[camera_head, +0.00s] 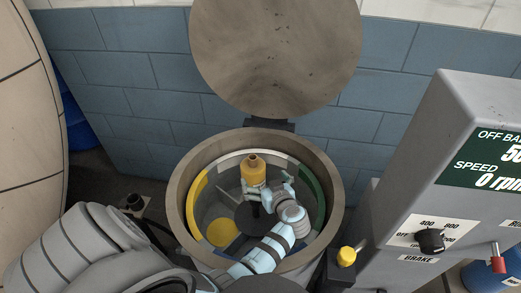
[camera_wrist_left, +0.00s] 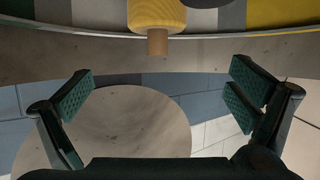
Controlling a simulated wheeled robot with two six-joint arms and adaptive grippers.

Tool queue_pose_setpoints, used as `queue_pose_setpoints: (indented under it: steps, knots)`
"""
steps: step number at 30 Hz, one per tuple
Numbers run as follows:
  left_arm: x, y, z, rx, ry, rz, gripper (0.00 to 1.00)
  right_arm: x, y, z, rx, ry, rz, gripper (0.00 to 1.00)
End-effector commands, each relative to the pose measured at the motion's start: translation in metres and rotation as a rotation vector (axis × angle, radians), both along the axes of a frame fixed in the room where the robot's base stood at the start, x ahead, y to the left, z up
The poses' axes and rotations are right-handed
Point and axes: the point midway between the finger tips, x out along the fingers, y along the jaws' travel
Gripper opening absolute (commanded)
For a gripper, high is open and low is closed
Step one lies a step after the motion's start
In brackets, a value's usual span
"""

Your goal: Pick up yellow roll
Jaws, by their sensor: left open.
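In the left wrist view the roll (camera_wrist_left: 157,14) shows at the top edge, partly cut off, beyond the space between the fingers. My left gripper (camera_head: 266,185) reaches into the drum close beside the roll. In the left wrist view its fingers (camera_wrist_left: 160,92) are spread wide with nothing between them. The lower part of the roll is hidden by my gripper. My right gripper is not in view.
The drum's round lid (camera_head: 275,50) stands open at the back. The drum's rim surrounds my left arm. A yellow round patch (camera_head: 221,232) lies low inside the drum. A grey control panel (camera_head: 430,150) stands on the right, with a yellow knob (camera_head: 346,256) beside the drum.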

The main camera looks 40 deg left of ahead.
Motion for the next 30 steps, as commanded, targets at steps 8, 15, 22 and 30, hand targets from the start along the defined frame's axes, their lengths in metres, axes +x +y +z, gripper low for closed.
queue_pose_setpoints:
  steps: [8, 15, 22, 30]
  knots:
    - [0.034, 0.039, -0.028, 0.003, -0.002, -0.015, 1.00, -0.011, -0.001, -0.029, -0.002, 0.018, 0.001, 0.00]
    - [0.053, 0.069, -0.043, 0.001, -0.002, -0.017, 1.00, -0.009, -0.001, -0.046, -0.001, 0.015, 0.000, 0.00]
    - [0.071, 0.102, -0.063, 0.001, -0.003, -0.015, 1.00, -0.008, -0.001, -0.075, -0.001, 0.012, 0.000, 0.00]
    - [0.073, 0.106, -0.060, 0.000, -0.002, -0.014, 0.95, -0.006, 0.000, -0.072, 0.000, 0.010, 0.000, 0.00]
